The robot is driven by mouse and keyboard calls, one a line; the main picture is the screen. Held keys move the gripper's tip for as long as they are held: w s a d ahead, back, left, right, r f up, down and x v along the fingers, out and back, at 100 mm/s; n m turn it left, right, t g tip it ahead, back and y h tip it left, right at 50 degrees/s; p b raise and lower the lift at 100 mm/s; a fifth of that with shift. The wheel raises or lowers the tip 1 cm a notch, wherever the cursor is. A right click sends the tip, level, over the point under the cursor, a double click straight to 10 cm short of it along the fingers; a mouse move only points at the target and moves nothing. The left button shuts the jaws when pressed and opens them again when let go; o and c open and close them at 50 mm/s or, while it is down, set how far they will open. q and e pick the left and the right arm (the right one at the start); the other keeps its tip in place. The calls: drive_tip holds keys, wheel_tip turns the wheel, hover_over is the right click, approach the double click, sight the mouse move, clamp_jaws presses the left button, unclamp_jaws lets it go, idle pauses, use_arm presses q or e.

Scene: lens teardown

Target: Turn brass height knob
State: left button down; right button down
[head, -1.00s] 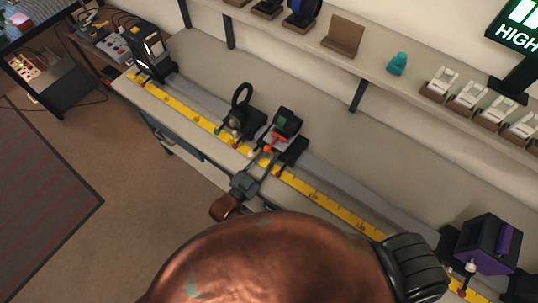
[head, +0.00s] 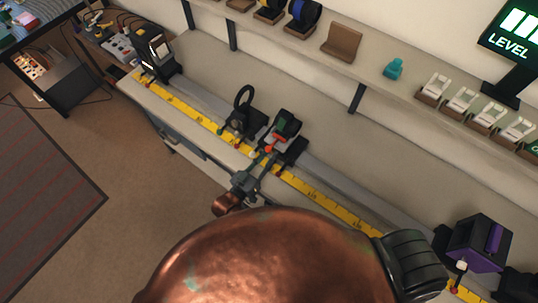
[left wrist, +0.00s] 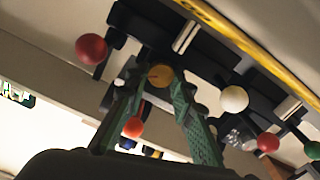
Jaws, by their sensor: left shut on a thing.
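The brass knob (left wrist: 160,75) shows in the left wrist view, on the front of a black carriage, between the two green fingers of my left gripper (left wrist: 158,84). The gripper is shut on it. In the head view my left gripper (head: 264,159) reaches the front of the rear-center holder (head: 284,126), which has a red part. The display (head: 512,38) at the top right reads LEVEL, with light bars above the word. My right gripper is not in view.
Red ball (left wrist: 91,48), white ball (left wrist: 234,98) and orange ball (left wrist: 134,127) handles sit close around the fingers. A ring holder (head: 242,106) stands left on the rail beside the yellow scale (head: 330,205). A purple box (head: 478,240) is at the right. A shelf runs above.

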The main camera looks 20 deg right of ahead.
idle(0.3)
use_arm(q)
drive_tip(key=c, duration=1.7)
unclamp_jaws()
drive_tip(key=shift+o, duration=0.2)
drive_tip(key=v, duration=1.2)
